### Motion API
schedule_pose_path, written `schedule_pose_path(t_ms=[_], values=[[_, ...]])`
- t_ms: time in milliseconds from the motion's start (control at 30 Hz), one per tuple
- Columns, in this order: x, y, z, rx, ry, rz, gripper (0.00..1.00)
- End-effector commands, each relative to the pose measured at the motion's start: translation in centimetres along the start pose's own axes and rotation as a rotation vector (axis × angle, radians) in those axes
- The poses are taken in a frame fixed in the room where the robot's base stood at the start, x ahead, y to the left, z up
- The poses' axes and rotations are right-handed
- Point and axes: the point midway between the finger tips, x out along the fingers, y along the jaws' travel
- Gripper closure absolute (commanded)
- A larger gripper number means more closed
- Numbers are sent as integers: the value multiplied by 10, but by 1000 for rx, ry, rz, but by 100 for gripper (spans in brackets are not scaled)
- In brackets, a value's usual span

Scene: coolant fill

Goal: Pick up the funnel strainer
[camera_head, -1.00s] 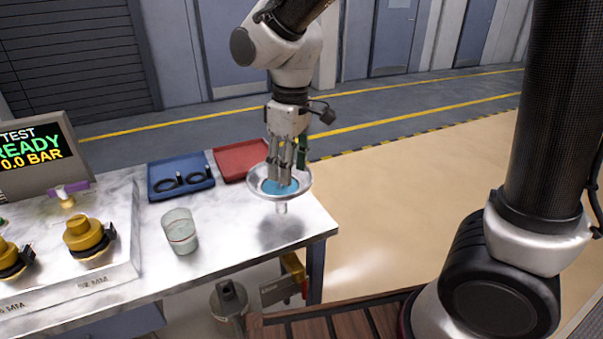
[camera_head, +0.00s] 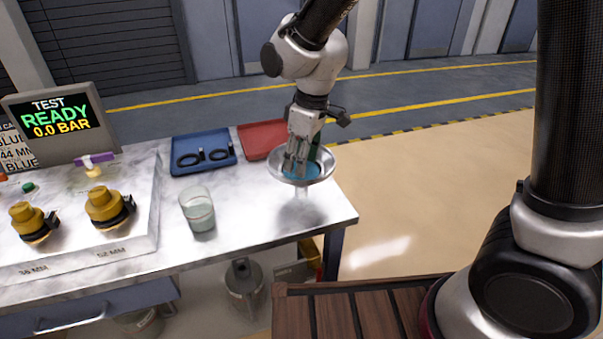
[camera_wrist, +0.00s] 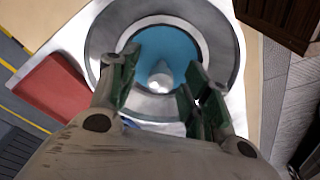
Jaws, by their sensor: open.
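The funnel strainer is a wide silver dish (camera_head: 323,172) with a blue inside and a pale spout below, near the right end of the marble table. It also shows in the wrist view as a grey ring (camera_wrist: 231,55) around a blue bowl with a pale knob at its centre. My gripper (camera_head: 293,170) points down over the dish, its tips at the blue inside. In the wrist view my gripper (camera_wrist: 162,65) is open, with green-lined fingers apart on either side of the knob. I cannot tell whether the tips touch the funnel.
A red tray (camera_head: 256,141) lies behind the funnel, and a blue tray (camera_head: 184,141) with black rings is left of it. A glass beaker (camera_head: 198,213) stands left of the funnel. Yellow-capped fittings (camera_head: 106,207) and a test display (camera_head: 58,122) are further left.

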Motion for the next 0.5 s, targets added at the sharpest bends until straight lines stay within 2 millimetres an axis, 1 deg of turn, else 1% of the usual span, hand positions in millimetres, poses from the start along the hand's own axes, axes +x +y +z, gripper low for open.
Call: schedule_pose_path(t_ms=[200, 233, 367, 400, 500], values=[[2, 0, 0, 0, 1, 0, 52], [2, 0, 0, 0, 1, 1, 54], [2, 0, 0, 0, 1, 0, 78], [2, 0, 0, 0, 1, 0, 85], [2, 0, 0, 0, 1, 0, 100]])
